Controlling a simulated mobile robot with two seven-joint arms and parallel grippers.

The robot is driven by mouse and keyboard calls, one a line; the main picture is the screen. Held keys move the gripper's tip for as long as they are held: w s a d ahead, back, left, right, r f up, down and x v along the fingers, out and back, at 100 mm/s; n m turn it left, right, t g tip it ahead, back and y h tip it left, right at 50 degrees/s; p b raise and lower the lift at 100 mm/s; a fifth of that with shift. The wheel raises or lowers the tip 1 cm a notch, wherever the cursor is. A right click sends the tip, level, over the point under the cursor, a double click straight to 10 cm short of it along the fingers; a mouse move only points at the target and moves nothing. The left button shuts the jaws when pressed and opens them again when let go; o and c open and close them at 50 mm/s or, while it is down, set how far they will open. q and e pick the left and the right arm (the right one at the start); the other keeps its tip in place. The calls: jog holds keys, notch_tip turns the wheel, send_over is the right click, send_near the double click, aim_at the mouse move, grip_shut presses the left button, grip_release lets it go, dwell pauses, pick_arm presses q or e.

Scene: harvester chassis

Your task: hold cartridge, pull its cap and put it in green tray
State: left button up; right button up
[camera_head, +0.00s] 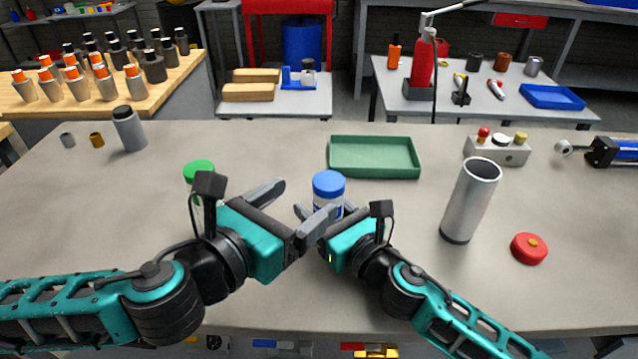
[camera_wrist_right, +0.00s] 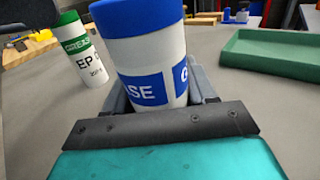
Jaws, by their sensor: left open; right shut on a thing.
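The white cartridge with a blue cap (camera_head: 328,186) stands upright in front of the green tray. My right gripper (camera_head: 330,213) is shut on its body. The right wrist view shows the cartridge (camera_wrist_right: 155,60) between the fingers, with its blue label facing the camera and its cap on top. My left gripper (camera_head: 295,208) is open and empty, just left of the cartridge, with one finger overlapping its lower part in the head view. I cannot tell whether they touch. The green tray (camera_head: 375,172) lies empty behind and right of the cartridge.
A green-capped grease cartridge (camera_head: 199,168) stands behind my left gripper. A metal cylinder (camera_head: 470,200), a red round part (camera_head: 529,249) and a button box (camera_head: 497,151) are at the right. A grey bottle (camera_head: 128,130) stands at the back left.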

aim_at(329, 180)
pick_arm(q)
jog(key=x, duration=0.8)
jog(key=shift+w+r, duration=0.1)
jog(key=shift+c, duration=0.5)
jog(key=c, duration=1.1)
jog(key=shift+r, duration=0.2)
jog(key=shift+r, duration=0.95)
